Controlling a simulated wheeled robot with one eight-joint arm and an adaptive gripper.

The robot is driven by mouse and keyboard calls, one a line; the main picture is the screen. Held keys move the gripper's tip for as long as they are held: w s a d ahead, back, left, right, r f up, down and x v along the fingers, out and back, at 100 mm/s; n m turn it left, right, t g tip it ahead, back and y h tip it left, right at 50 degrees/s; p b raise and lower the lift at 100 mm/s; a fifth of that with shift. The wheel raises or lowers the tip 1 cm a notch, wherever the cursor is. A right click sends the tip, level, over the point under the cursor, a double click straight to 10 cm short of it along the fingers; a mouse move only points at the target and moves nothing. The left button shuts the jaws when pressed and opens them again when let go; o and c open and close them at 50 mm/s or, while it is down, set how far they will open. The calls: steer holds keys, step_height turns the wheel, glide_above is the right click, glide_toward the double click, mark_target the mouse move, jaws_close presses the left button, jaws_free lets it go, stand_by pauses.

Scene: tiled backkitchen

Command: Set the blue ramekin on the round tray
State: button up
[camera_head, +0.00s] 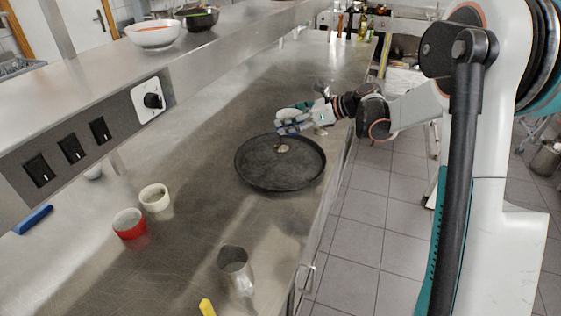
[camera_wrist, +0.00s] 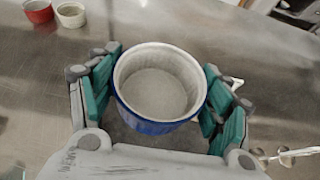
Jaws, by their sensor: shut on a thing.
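The blue ramekin (camera_wrist: 150,124), pale inside and ribbed blue outside, sits upright between the teal-padded fingers of my gripper (camera_wrist: 160,90) in the wrist view. The fingers press on it from both sides. In the head view my gripper (camera_head: 288,122) is at the far edge of the round tray (camera_head: 275,174), and the ramekin is hard to make out there. The tray is dark, flat and round, and lies on the steel counter. A small pale spot or item shows on its far part. I cannot tell the ramekin's height above the counter.
A red ramekin (camera_head: 130,224) and a cream ramekin (camera_head: 156,198) stand left of the tray. A raised shelf with a white bowl (camera_head: 154,36) runs along the left.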

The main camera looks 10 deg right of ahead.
mark_target(289, 175)
step_height(289, 175, down, 20)
steer(key=b, duration=0.6)
steer(key=shift+w+r, duration=0.1)
steer(key=shift+r, duration=0.1)
steer(key=o, duration=0.7)
steer(key=shift+f, duration=0.2)
steer(key=o, duration=0.5)
steer(key=shift+c, duration=0.2)
steer(key=shift+r, duration=0.1)
